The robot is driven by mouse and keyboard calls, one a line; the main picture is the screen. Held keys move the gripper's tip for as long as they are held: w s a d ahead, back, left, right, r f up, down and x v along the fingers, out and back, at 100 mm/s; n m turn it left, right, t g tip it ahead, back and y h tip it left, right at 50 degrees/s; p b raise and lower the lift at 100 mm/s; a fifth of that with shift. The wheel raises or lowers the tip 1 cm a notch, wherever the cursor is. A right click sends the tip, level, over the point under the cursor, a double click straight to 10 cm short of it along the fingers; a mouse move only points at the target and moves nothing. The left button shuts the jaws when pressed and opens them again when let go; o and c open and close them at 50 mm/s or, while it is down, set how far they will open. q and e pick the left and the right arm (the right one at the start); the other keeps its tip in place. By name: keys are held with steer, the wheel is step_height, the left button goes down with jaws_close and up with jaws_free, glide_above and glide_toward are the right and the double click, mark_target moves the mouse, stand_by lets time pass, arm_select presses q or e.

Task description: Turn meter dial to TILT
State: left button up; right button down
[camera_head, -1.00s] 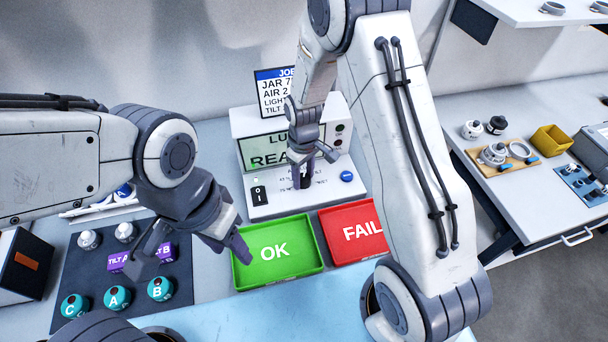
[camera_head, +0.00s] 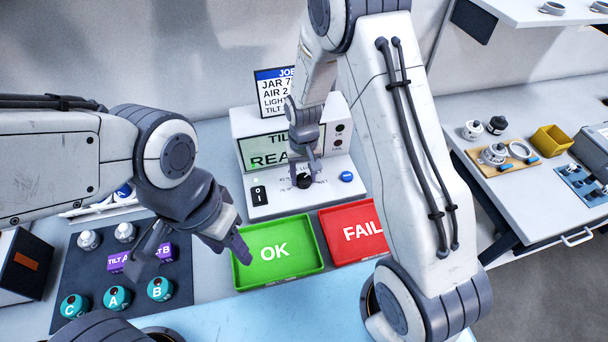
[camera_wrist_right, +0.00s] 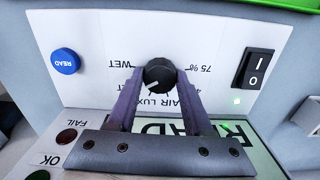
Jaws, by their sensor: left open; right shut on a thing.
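The meter (camera_head: 330,195) is a white box with a sloped panel and a screen (camera_head: 262,152) whose visible text starts "TIL" over "REA". Its black round dial (camera_wrist_right: 159,74) shows in the right wrist view between the fingers of my right gripper (camera_wrist_right: 158,88), which is shut on it. The dial's white mark points down-left in that view. The labels WET, 75 %, AIR and LUX show around it; other lettering is hidden by the fingers. The dial (camera_head: 304,181) also shows in the head view under my right gripper. My left gripper (camera_head: 195,258) is open and empty, left of the green tray.
A green OK tray (camera_head: 240,279) and a red FAIL tray (camera_head: 335,254) stand in front of the meter. A blue READ button (camera_wrist_right: 65,61) and a black rocker switch (camera_wrist_right: 254,68) flank the dial. A dark mat (camera_head: 82,262) with several parts lies left.

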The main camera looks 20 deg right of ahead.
mark_target(303, 178)
stand_by(0.4)
steer(key=shift+c, duration=1.5)
jaws_free()
steer(key=shift+r, duration=0.1)
step_height(303, 178, up, 10)
steer(key=b, duration=0.1)
steer(key=shift+r, duration=0.2)
